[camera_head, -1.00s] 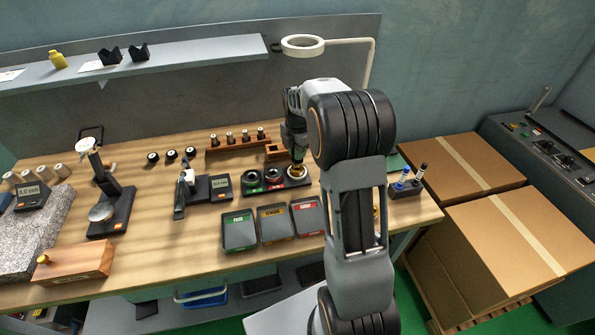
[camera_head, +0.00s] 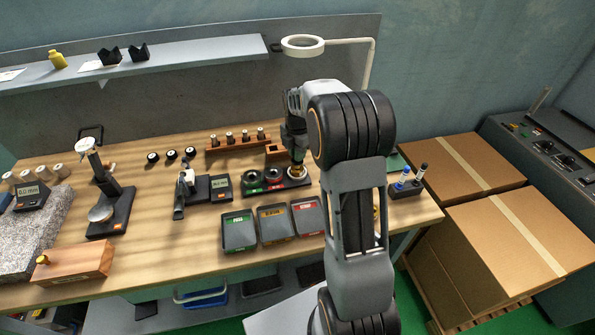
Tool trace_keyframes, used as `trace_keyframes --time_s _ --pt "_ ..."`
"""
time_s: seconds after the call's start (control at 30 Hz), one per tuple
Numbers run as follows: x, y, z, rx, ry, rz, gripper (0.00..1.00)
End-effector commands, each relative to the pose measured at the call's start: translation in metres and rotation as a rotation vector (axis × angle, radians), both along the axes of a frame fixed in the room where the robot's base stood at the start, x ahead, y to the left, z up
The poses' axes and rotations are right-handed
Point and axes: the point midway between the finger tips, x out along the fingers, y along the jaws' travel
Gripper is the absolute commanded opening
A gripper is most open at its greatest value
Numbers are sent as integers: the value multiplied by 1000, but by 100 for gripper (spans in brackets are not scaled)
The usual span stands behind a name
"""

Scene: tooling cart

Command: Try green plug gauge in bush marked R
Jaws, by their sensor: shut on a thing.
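A dark block (camera_head: 264,191) holds three round bushes: a left one (camera_head: 253,181), a middle one (camera_head: 274,176) and a brass-coloured right one (camera_head: 298,171). Green and red tags mark the block's front. Their letters are too small to read, so I cannot tell which bush is marked R. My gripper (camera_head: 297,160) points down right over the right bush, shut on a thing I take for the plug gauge. My fingers mostly hide it. Its green colour does not show, and I cannot tell whether its tip is inside the bush.
Green, yellow and red labelled trays (camera_head: 239,232) lie in front. A pen holder (camera_head: 406,190) stands right of my arm.

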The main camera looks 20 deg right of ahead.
Motion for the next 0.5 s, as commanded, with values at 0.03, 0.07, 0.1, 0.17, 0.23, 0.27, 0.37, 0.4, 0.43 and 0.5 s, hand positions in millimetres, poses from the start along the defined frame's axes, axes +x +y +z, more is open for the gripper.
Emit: trace_keyframes --time_s 0.03,0.07,0.1,0.17,0.23,0.27,0.37,0.4,0.43,0.5 --pt "0 0 0 0 0 0 0" --pt "0 0 0 0 0 0 0" --pt "0 0 -1 0 0 0 0" --pt "0 0 -1 0 0 0 0" --pt "0 0 -2 0 0 0 0" --pt "0 0 -2 0 0 0 0" --pt "0 0 -3 0 0 0 0" --pt "0 0 -3 0 0 0 0" --pt "0 0 -3 0 0 0 0" --pt "0 0 -4 0 0 0 0"
